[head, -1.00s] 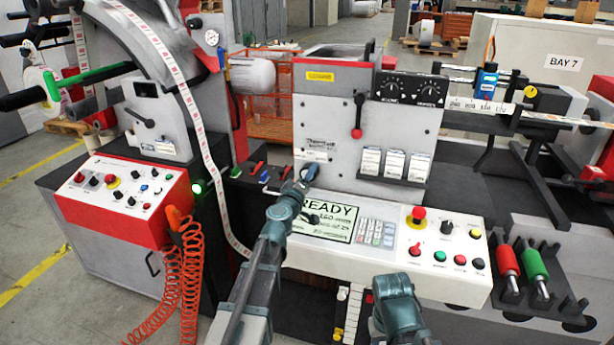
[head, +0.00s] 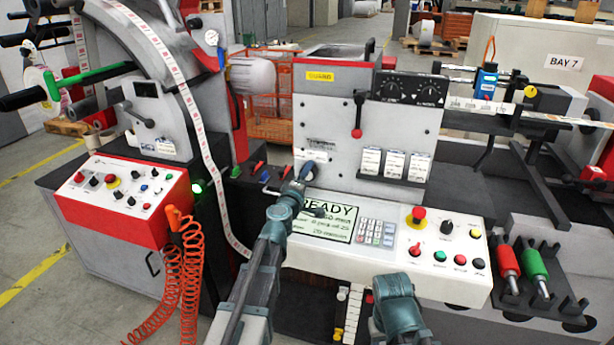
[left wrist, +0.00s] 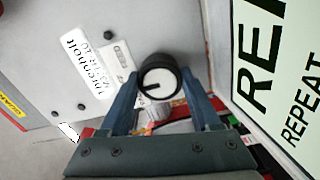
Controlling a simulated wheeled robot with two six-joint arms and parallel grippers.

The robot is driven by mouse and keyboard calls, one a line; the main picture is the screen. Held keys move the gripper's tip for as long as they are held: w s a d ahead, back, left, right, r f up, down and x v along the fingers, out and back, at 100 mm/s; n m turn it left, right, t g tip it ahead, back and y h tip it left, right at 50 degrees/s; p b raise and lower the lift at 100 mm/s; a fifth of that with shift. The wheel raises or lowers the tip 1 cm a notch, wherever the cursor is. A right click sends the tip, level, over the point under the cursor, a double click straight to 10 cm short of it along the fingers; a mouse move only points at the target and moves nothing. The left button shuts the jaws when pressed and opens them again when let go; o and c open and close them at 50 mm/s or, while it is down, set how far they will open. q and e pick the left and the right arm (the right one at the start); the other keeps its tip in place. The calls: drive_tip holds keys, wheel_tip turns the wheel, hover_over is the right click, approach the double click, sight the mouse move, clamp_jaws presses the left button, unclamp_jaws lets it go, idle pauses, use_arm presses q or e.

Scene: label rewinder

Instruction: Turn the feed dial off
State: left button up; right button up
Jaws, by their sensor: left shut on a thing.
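The feed dial (left wrist: 159,78) is a round black knob with a pale face and a short dark pointer mark. It sits on the grey machine panel, beside a white label that seems to read FEED (left wrist: 122,56). In the left wrist view its pointer mark points left. My left gripper (left wrist: 160,85) is shut on the dial, with one blue finger on each side of it. In the head view the left gripper (head: 306,172) is at the panel just above the READY screen, and mostly covers the dial. My right arm shows at the bottom, but its fingertips do not.
The READY screen (head: 335,218) and keypad (head: 376,232) lie just below the dial. A red mushroom button (head: 417,215) and other knobs are to the right. A black lever with a red knob (head: 357,132) stands out from the panel above right.

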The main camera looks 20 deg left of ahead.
use_arm(q)
drive_tip(key=o, duration=1.4)
drive_tip(key=shift+s, duration=0.1)
